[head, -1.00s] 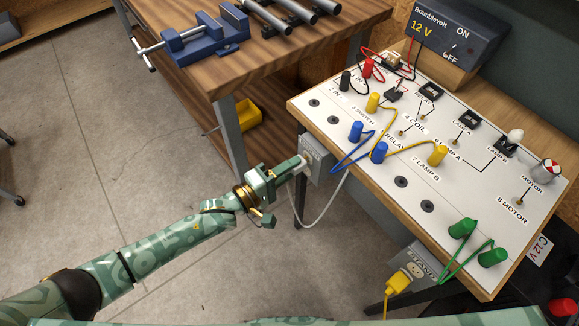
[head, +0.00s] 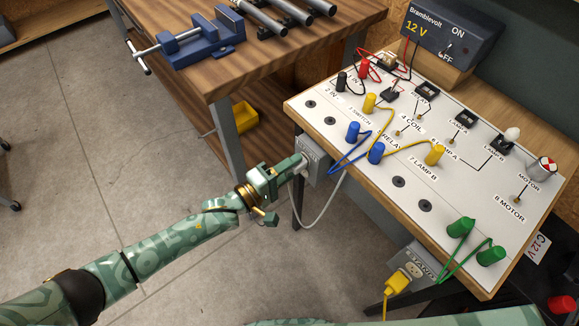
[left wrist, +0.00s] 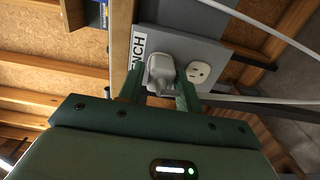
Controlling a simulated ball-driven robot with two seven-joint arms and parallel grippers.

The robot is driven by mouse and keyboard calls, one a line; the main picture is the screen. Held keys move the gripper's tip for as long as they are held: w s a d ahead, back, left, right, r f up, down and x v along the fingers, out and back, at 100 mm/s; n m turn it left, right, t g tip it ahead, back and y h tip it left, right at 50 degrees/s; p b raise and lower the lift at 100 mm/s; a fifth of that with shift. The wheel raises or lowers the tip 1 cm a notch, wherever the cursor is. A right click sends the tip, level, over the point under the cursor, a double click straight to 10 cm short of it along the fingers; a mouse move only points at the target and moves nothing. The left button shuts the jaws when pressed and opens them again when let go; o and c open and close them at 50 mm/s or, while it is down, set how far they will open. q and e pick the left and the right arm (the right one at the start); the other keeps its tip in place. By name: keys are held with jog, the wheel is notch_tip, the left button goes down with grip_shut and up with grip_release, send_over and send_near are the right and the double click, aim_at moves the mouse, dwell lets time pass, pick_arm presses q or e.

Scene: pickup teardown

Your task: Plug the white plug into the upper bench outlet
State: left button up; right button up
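My left gripper (head: 291,168) is at the open side of the grey bench outlet box (head: 313,163), under the panel's left edge. The white plug (left wrist: 160,72) sits between its fingers in the left wrist view, and the fingers look shut on it. The plug covers the upper outlet, the one beside the BENCH label (left wrist: 136,52). I cannot tell whether it is fully seated. The lower bench outlet (left wrist: 199,72) is bare. A pale cord (head: 322,219) loops below the box. My right gripper is out of view.
A second outlet box (head: 414,266) below the panel holds a yellow plug (head: 399,285). The circuit panel (head: 335,106) with coloured leads is above. A wooden workbench (head: 245,65) with a blue vise (head: 200,42) stands behind.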

pick_arm(q)
jog(key=shift+o, duration=0.9)
jog(key=p+v, duration=0.3)
jog(key=v, duration=1.3)
jog(key=shift+s+a, duration=0.1)
jog(key=shift+a, duration=0.05)
